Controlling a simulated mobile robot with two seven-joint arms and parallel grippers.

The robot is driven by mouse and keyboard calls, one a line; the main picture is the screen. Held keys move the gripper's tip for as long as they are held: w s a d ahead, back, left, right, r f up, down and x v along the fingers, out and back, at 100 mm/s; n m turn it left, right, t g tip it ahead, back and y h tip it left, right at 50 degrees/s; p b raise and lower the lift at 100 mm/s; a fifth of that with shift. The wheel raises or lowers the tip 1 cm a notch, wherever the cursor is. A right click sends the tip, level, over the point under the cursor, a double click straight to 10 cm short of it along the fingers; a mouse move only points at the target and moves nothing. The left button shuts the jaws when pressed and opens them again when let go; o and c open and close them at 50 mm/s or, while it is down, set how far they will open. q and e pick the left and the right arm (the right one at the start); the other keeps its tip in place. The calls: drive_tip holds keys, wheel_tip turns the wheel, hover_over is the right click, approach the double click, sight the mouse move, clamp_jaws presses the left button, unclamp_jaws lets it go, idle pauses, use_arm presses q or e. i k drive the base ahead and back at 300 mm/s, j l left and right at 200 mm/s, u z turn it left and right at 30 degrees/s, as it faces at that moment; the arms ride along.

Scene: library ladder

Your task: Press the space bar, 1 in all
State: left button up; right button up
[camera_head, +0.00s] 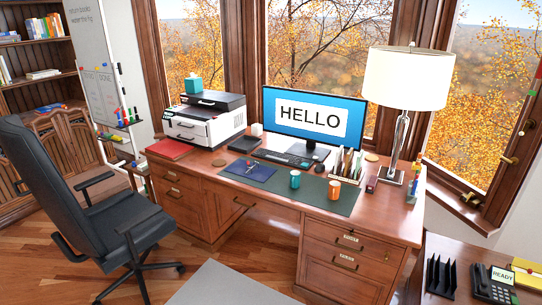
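A dark keyboard (283,158) lies on the desk in front of the monitor (313,117), towards the back edge of the dark green desk mat. The monitor screen reads HELLO in black letters on a white panel with a blue surround. The space bar is too small to pick out on the keyboard. Neither of my grippers shows in the head view, so nothing of mine is seen near the keyboard.
The wooden desk (397,213) carries a printer (204,118), a lamp (409,78), a teal mug (295,179) and an orange mug (334,190) on the mat. A black office chair (52,190) stands at the left. A side table with a phone (492,284) is at the lower right.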

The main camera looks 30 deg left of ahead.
sight(273, 158)
drive_tip(key=i+j+u, duration=0.15)
drive_tip(key=i+j, duration=0.5)
drive_tip(key=i+j+u, duration=0.15)
drive_tip(key=i+j, duration=0.6)
drive_tip(key=i+j+u, duration=0.15)
drive_tip(key=i+j, duration=0.45)
drive_tip(key=i+j+z, duration=0.25)
drive_tip(key=i+z, duration=0.25)
drive_tip(key=i+j+z, duration=0.5)
drive_tip(key=i+j, duration=0.05)
drive_tip(key=i, duration=0.15)
